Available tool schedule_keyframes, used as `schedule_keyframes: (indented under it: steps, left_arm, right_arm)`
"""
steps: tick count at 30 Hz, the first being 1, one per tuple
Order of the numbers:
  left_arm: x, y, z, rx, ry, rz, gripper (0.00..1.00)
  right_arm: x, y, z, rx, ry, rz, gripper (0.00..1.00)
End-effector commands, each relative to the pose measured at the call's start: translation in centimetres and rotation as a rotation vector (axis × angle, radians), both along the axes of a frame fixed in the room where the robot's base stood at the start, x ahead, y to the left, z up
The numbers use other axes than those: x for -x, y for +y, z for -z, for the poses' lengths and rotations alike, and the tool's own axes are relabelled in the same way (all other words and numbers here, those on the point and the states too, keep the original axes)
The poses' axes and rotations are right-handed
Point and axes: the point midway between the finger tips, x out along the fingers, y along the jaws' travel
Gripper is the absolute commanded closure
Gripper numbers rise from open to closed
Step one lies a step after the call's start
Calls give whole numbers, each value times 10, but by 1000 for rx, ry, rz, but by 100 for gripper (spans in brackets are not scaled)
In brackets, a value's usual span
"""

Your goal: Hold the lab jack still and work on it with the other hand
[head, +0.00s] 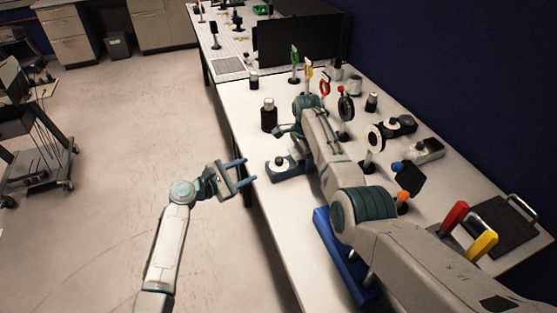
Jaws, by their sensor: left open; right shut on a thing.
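A low blue-grey device with a pale disc and dark knob (281,163) stands by the table's left edge; it looks like the lab jack, though its right side is hidden by my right arm. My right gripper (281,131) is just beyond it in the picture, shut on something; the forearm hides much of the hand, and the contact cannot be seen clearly. My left gripper (243,172) is open and empty, off the table's left edge, its two blue fingers pointing right toward the device with a gap between.
A black bottle (269,116) stands just beyond my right gripper. Several optics posts and a white round-faced mount (376,137) stand to the right. A blue tray or block (335,254) lies nearer, under my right arm. A black screen (298,40) stands behind. Floor (120,150) at left is open.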

Motion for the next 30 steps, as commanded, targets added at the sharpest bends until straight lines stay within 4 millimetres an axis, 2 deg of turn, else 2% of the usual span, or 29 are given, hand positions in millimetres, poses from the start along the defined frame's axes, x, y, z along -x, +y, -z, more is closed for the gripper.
schedule_keyframes:
  steps: [1,6,13,17,30]
  left_arm:
    - [9,-4,-1,73,50,-18,55]
    - [31,-12,-8,294,197,-64,55]
    - [40,-17,-12,424,283,-86,55]
    - [32,-26,-14,434,287,-87,55]
    - [-26,-86,-13,431,288,-85,55]
  right_arm:
    - [0,-1,0,1,0,1,89]
    - [0,-1,0,1,0,0,89]
    - [0,-1,0,1,0,0,89]
    - [0,-1,0,1,0,0,89]
    - [0,0,0,1,0,0,89]
